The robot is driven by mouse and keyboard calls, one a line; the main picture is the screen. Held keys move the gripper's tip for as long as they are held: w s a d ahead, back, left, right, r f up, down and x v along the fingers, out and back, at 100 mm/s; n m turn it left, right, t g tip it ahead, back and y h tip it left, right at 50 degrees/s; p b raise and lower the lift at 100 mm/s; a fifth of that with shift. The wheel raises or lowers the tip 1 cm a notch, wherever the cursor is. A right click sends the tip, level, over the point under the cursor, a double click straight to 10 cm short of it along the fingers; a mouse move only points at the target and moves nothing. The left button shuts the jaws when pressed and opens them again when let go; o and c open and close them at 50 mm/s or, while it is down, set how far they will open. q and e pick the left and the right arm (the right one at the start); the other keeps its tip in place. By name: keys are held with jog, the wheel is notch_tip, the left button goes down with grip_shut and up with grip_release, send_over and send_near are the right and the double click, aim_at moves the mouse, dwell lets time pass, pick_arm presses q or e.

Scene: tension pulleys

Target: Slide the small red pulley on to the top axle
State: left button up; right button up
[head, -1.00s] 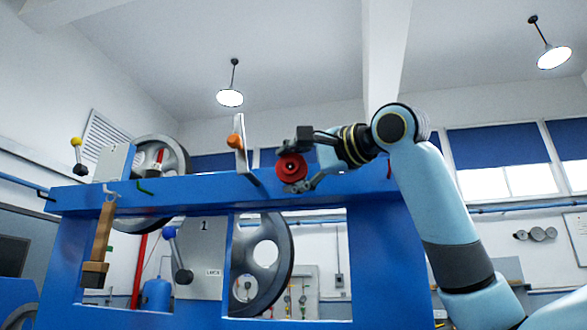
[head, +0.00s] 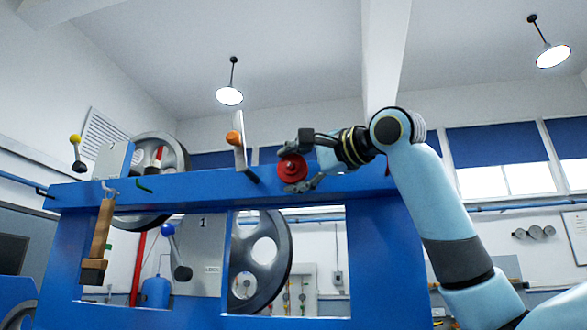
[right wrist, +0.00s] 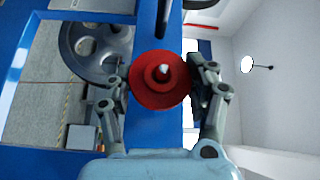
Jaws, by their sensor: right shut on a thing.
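The small red pulley (head: 292,168) is in front of the upper blue beam, right of the upright grey plate. In the right wrist view the pulley (right wrist: 160,80) faces the camera, with a stepped hub and a pale spot at its centre. I cannot tell whether that spot is an axle end or the bore. My right gripper (head: 294,167) is shut on the pulley, one finger above and one below; in the right wrist view the fingers (right wrist: 161,88) are on either side of its rim. The top axle is not clearly visible. My left gripper is not in view.
The blue frame (head: 390,240) spans the middle. An upright grey plate with an orange knob (head: 234,138) stands left of the pulley. Large dark wheels (head: 270,228) and levers (head: 182,272) sit further left. A wooden-handled brush (head: 102,228) hangs at the left.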

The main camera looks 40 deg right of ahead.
jog(key=shift+d+r, duration=0.1)
dwell(0.8)
jog(key=o, duration=1.3)
jog(key=shift+w+d, duration=0.25)
jog(key=shift+w, duration=0.05)
jog(key=shift+s+a, duration=0.15)
jog(key=shift+o, duration=1.3)
